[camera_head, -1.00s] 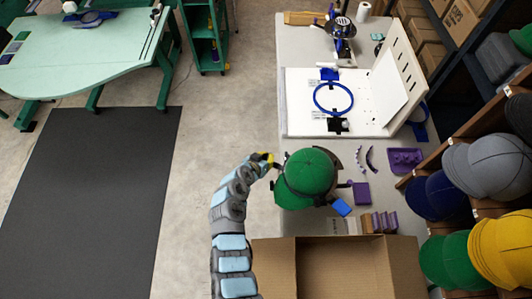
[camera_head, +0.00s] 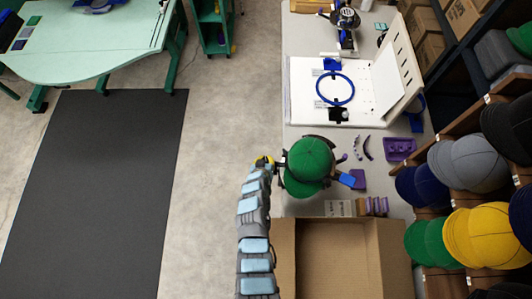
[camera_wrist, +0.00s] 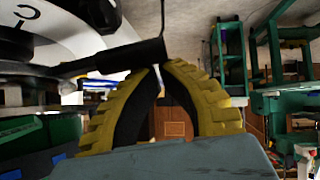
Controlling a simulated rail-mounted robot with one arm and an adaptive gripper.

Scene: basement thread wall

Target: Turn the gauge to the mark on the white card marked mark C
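The gauge stands at the left edge of the white table, with a green cap (camera_head: 308,160) on it in the head view. In the wrist view its black handle (camera_wrist: 125,56) reaches from the left to my fingertips. A white card (camera_wrist: 75,28) curves behind the handle, with a black letter C (camera_wrist: 27,12) near the upper left. My gripper (camera_wrist: 162,68) has its yellow fingertips close together at the handle's end and looks shut on it. In the head view my gripper (camera_head: 264,161) is at the cap's left side. The contact is partly hidden, and I cannot read the pointer's alignment.
An open cardboard box (camera_head: 335,252) stands below the gauge in the head view. A blue hoop (camera_head: 335,89) on a white board lies above it. A purple tray (camera_head: 399,149) and small blocks are to the right.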

